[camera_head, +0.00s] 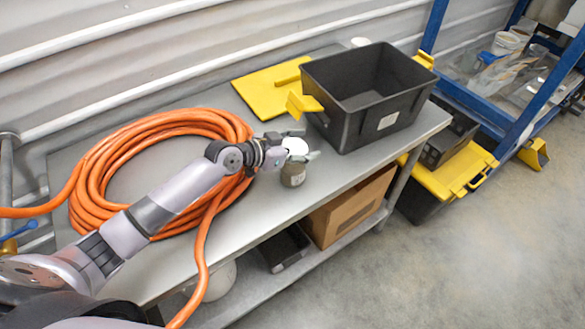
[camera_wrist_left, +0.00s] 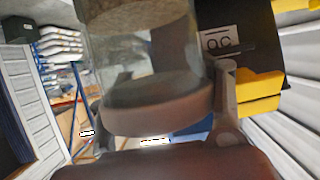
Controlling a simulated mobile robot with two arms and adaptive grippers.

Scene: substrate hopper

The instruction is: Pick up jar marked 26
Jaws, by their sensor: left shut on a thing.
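In the left wrist view the clear glass jar (camera_wrist_left: 150,60) fills the middle, between the fingers of my left gripper (camera_wrist_left: 157,100). No number on the jar can be read. I cannot tell whether its base touches the table. My right gripper is not in view.
A black open bin (camera_head: 365,115) stands right of the jar, with its yellow lid (camera_head: 262,92) beside it. A coiled orange hose (camera_head: 105,165) lies left on the metal table (camera_head: 345,165). A cardboard box (camera_head: 345,210) sits on the lower shelf. A blue rack (camera_head: 535,105) stands at right.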

